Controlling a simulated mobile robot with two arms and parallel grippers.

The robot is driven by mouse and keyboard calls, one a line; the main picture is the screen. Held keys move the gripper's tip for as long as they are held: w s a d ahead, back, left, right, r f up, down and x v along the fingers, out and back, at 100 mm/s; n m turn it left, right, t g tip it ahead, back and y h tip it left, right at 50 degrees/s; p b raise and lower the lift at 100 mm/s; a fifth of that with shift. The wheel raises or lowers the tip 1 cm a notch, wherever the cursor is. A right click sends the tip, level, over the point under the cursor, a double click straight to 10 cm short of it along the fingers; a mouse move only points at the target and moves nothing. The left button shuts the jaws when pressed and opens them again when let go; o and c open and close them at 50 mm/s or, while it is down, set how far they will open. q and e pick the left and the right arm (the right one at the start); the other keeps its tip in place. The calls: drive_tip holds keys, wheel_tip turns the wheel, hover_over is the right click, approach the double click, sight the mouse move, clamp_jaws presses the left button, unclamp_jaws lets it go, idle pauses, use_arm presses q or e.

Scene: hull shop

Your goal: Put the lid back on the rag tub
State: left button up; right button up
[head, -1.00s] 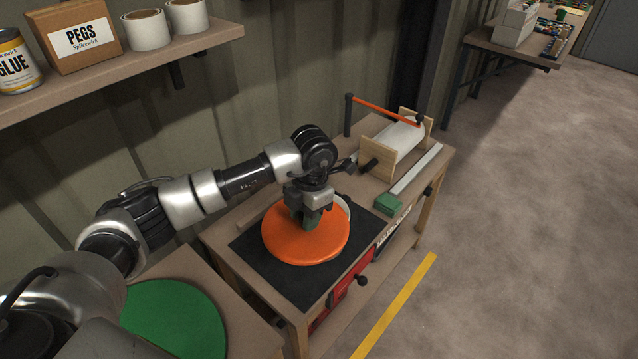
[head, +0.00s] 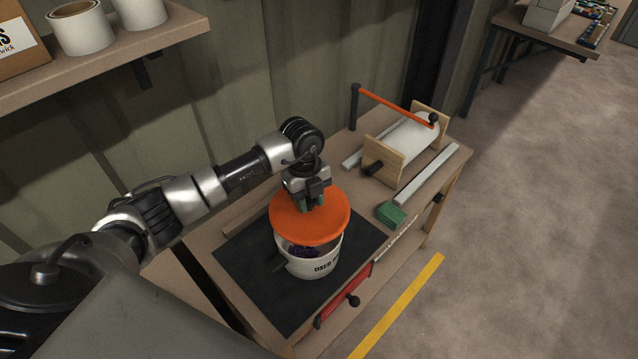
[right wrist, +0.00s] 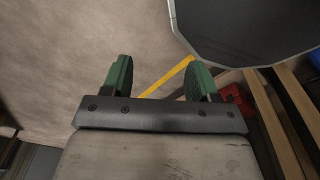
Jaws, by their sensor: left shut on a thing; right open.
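The rag tub (head: 318,265) is a white tub with dark lettering, standing upright on a black mat (head: 262,285) on the bench. Dark purple cloth shows inside it through a gap at its near left. My left gripper (head: 312,205) is shut on the orange round lid (head: 308,228), holding it from above. The lid is tilted and covers the back of the tub's opening; I cannot tell whether it touches the rim. My right gripper (right wrist: 160,80) shows in the right wrist view, open and empty, above the floor and away from the tub.
A roller in a wooden frame (head: 385,160) with an orange bar stands at the back right of the bench. A green block (head: 391,215) and metal strip (head: 425,175) lie before it. A shelf with white pots (head: 82,32) overhangs the left.

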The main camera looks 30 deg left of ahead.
sight(308, 216)
use_arm(q)
drive_tip(key=shift+s+f+b, duration=0.55)
drive_tip(key=shift+f+b, duration=0.3)
drive_tip(key=shift+b, duration=0.2)
wheel_tip(308, 216, down, 3)
drive_tip(key=shift+w+f+b, duration=0.1)
drive_tip(key=shift+f+b, duration=0.05)
drive_tip(key=shift+b, duration=1.05)
drive_tip(key=shift+f, duration=0.4)
use_arm(e)
drive_tip(key=shift+s+a+f, duration=0.1)
drive_tip(key=shift+s+f, duration=0.35)
drive_tip(key=shift+f, duration=0.4)
drive_tip(key=shift+s+f, duration=0.5)
drive_tip(key=shift+f, duration=0.3)
drive_tip(key=shift+s+a+f, duration=0.1)
drive_tip(key=shift+s+f, duration=0.35)
drive_tip(key=shift+f, duration=0.4)
drive_tip(key=shift+w+d+r, duration=0.15)
drive_tip(key=shift+d+r, duration=0.05)
drive_tip(key=shift+r, duration=0.05)
use_arm(q)
drive_tip(key=shift+f, duration=0.15)
use_arm(e)
drive_tip(key=shift+a+r, duration=0.1)
drive_tip(key=shift+a, duration=0.05)
